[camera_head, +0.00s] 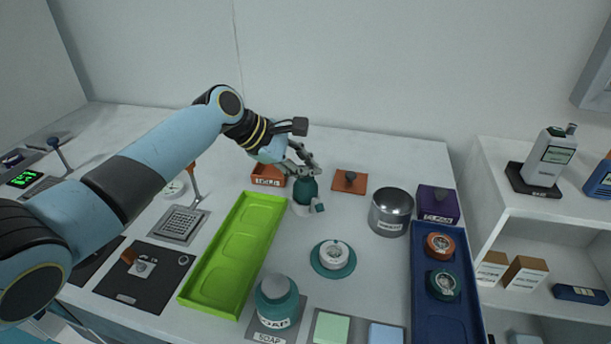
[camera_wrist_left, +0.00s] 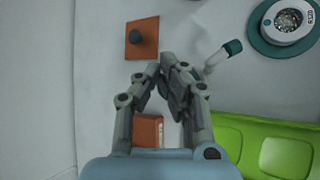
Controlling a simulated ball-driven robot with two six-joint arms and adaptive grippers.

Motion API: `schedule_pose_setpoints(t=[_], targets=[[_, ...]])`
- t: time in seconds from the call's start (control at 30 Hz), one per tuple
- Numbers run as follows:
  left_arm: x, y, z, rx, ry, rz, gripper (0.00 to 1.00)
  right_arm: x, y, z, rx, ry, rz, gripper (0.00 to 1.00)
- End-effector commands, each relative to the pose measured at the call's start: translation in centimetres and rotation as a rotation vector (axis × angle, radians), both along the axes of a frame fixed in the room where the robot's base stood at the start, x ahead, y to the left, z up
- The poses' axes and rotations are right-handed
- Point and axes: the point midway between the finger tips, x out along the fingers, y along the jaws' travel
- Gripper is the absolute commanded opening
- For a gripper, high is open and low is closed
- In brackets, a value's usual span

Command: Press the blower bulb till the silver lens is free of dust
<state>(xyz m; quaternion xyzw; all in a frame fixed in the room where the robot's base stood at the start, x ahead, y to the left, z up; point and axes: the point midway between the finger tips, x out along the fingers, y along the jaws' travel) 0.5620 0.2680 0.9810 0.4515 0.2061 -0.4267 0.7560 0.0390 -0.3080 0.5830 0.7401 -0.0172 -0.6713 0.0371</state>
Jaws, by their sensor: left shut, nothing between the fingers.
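The blower bulb (camera_head: 306,190) is teal and stands on the table in the middle, with a short teal-tipped nozzle (camera_head: 318,206) toward the front. My left gripper (camera_head: 312,165) is just above the bulb, its fingers shut with nothing between them. In the left wrist view my fingers (camera_wrist_left: 160,72) hide most of the bulb, and the nozzle tip (camera_wrist_left: 232,47) shows beside them. I cannot tell whether they touch the bulb. The silver lens (camera_head: 333,254) sits in a pale ring on a round teal stand. In the left wrist view its face (camera_wrist_left: 287,21) looks speckled. My right gripper is out of view.
A green tray (camera_head: 200,298) lies left of the lens, a blue tray (camera_head: 455,310) with two round mounts right. An orange box (camera_head: 268,180) and orange plate with a dark knob (camera_head: 350,181) flank the bulb. A grey pot (camera_head: 390,212) stands right.

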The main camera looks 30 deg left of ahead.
Motion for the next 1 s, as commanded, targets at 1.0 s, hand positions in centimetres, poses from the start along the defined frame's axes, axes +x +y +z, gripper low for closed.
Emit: schedule_pose_setpoints(t=[1.0], targets=[[0.02, 0.0, -0.83, 0.0, 0.0, 0.0, 0.0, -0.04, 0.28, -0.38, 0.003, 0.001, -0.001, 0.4]])
